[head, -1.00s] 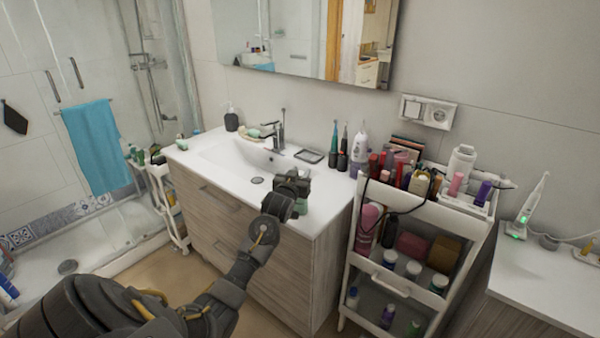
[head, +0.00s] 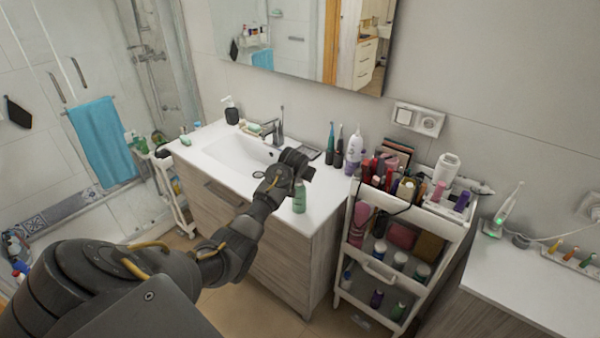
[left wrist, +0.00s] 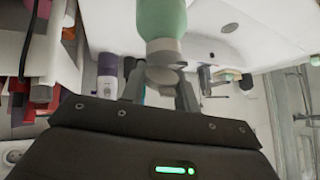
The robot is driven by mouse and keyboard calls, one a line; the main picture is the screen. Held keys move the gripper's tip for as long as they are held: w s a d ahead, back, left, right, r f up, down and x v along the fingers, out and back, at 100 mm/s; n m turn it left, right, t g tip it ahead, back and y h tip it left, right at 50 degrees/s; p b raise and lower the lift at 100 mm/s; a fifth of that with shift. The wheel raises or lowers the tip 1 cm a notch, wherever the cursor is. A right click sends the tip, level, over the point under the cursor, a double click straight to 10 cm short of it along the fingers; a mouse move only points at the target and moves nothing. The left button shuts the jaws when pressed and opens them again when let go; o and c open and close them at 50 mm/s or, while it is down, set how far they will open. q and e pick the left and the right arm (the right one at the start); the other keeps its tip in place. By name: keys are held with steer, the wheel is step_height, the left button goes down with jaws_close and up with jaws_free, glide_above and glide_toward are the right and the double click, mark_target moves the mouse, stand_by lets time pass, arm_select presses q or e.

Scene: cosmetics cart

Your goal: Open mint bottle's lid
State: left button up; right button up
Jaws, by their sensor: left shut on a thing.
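The mint bottle (head: 299,198) is a small green bottle, upright at the front right of the white sink counter. In the left wrist view the bottle (left wrist: 162,18) shows at the top, with its pale lid (left wrist: 164,52) pointing toward my gripper. My left gripper (head: 301,170) is right above the bottle in the head view. In the left wrist view its fingers (left wrist: 160,88) are shut around the end of the lid. The grip is partly hidden by the fingers. I cannot tell whether the lid has come loose. My right gripper is not in view.
The sink basin (head: 240,153) lies left of the bottle. Toothbrushes and a white bottle (head: 354,150) stand behind it at the wall. A white cart (head: 405,222) full of cosmetics stands close on the right. The counter around the bottle is mostly clear.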

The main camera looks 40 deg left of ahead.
arm_select(q)
steer(key=g, duration=0.2)
steer(key=shift+w+g, duration=0.3)
steer(key=shift+g, duration=0.1)
steer(key=shift+w+f+m+g+h, duration=0.15)
steer(key=shift+m+g+h, duration=0.15)
steer(key=shift+g, duration=0.4)
steer(key=shift+f+g+b, duration=0.1)
steer(key=shift+g+b, duration=0.2)
steer(key=shift+b, duration=0.3)
steer(key=g+b, duration=0.1)
steer(key=b, duration=0.1)
steer(key=shift+w+f+b, duration=0.15)
steer(key=shift+b, duration=0.15)
steer(key=shift+g+b, duration=0.5)
steer(key=shift+b, duration=0.05)
steer(key=o, duration=1)
steer(key=shift+a, duration=0.15)
